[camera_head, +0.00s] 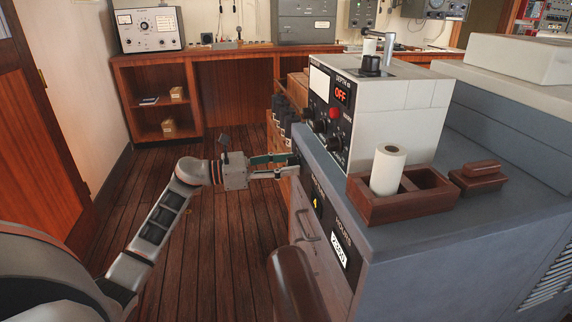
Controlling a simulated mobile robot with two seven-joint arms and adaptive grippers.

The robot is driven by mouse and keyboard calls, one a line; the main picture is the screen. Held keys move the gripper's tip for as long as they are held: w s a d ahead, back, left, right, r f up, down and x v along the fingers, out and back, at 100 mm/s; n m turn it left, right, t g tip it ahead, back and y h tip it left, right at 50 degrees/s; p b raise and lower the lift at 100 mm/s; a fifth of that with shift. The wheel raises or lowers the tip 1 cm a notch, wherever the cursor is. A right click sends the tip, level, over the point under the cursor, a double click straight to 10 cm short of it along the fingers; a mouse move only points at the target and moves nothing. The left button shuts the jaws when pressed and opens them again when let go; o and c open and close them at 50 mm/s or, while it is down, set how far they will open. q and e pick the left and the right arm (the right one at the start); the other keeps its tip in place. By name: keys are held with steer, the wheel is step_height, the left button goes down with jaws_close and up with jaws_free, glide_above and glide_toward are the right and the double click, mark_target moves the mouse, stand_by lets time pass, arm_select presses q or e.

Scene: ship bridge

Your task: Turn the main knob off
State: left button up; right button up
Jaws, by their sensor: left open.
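A grey-white control box (395,110) stands on the blue-grey console. Its slanted face has a display (342,92) that reads OFF in red, a red button (334,113) and several dark knobs, one of them a black knob (320,126) low on the left. I cannot tell which is the main knob. My left gripper (291,165) points right, its fingers apart, with the tips at the console's left front edge, below the box. Whatever lies at the tips is partly hidden. My right gripper does not show.
A wooden tray (418,205) holding a white paper roll (387,170) and a wooden stamp-like block (478,176) lie on the console top. A drawer handle (305,225) sticks out below. A brown rounded object (296,285) stands in front. The wooden floor at left is clear.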

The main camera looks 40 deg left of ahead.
arm_select(q)
steer(key=c, duration=1.1)
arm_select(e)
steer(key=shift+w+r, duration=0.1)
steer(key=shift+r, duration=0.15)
